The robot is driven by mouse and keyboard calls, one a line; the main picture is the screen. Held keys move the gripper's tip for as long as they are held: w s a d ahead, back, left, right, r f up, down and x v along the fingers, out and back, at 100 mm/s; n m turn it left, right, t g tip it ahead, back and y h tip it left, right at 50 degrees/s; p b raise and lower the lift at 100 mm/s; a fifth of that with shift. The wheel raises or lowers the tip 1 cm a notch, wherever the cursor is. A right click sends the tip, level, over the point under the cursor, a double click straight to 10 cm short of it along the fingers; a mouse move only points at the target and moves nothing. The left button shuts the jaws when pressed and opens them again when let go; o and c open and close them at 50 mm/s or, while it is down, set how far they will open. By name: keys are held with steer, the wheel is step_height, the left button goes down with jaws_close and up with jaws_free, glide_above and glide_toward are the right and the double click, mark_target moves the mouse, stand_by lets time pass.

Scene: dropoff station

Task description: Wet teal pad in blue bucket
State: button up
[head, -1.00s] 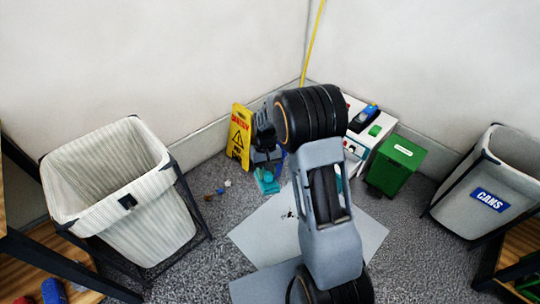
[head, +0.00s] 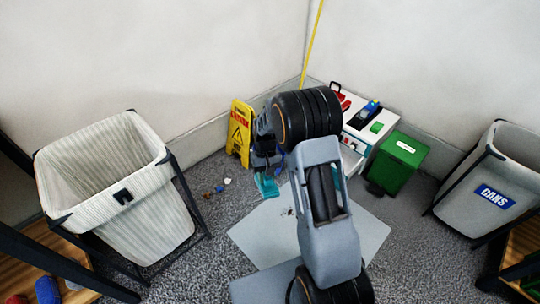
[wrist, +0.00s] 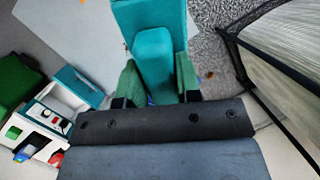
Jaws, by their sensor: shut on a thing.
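My gripper (head: 264,170) hangs in front of the yellow caution sign, above the floor near the room corner. It is shut on the teal pad (head: 267,187), which points down below the fingers. In the wrist view the pad (wrist: 148,18) has a broad flat teal end, and a narrower teal part sits between the green fingertips (wrist: 156,80). I cannot tell from its surface whether it is wet. A little blue shows behind the gripper in the head view, partly hidden by my arm; I cannot tell if it is the blue bucket.
A striped bin (head: 140,225) stands left, a grey CANS bin (head: 480,195) right. The caution sign (head: 239,135) stands against the back wall. A white cabinet (head: 352,158) and green box (head: 398,163) stand right of my arm. Grey mats (head: 260,235) lie in front; small debris (head: 219,188) lies left.

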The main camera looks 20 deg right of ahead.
step_height(320, 180, down, 30)
steer(key=b, duration=1.8)
stand_by(0.7)
steer(key=shift+r, duration=0.15)
stand_by(1.9)
steer(key=shift+r+p, duration=1.5)
steer(key=shift+r, duration=0.35)
